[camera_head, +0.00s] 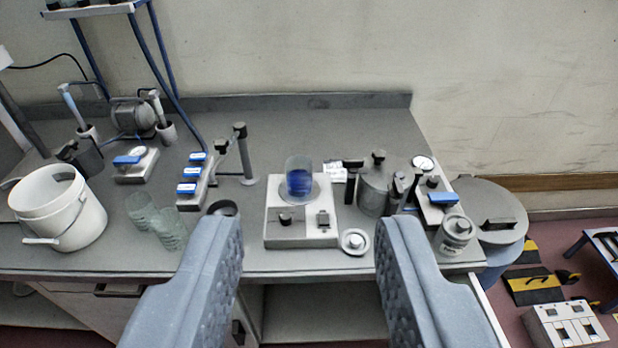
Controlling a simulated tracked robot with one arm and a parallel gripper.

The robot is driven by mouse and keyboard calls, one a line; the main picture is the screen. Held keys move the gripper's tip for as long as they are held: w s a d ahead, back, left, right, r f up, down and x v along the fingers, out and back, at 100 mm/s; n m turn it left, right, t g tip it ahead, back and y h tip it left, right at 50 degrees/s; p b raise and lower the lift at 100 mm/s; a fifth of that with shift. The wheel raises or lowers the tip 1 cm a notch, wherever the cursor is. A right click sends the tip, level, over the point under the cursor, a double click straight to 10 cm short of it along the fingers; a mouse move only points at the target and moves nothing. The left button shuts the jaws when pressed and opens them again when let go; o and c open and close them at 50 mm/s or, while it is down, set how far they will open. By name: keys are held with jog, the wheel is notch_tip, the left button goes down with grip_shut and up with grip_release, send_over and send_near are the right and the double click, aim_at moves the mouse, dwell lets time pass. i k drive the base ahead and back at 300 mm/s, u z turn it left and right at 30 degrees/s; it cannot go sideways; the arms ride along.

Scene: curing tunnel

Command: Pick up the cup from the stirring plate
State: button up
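The cup (299,181) is a clear vessel with blue liquid in it. It stands upright on the round top of the stirring plate (284,229), a white box with knobs on its front, near the front middle of the bench. My gripper (308,225) shows as two grey padded fingers at the bottom of the picture. The fingers are wide apart with nothing between them. The cup appears beyond the fingertips, in line with the gap, and neither finger touches it.
A white bucket (62,217) and clear cups (168,228) stand at the left. Blue-topped devices (190,187) stand behind. A metal pot (375,190) and small instruments crowd the stirring plate's right. A round lid (354,241) lies at its front right. The bench's back (330,120) is clear.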

aim_at(299, 168)
jog(key=i, duration=0.85)
jog(key=u, duration=0.05)
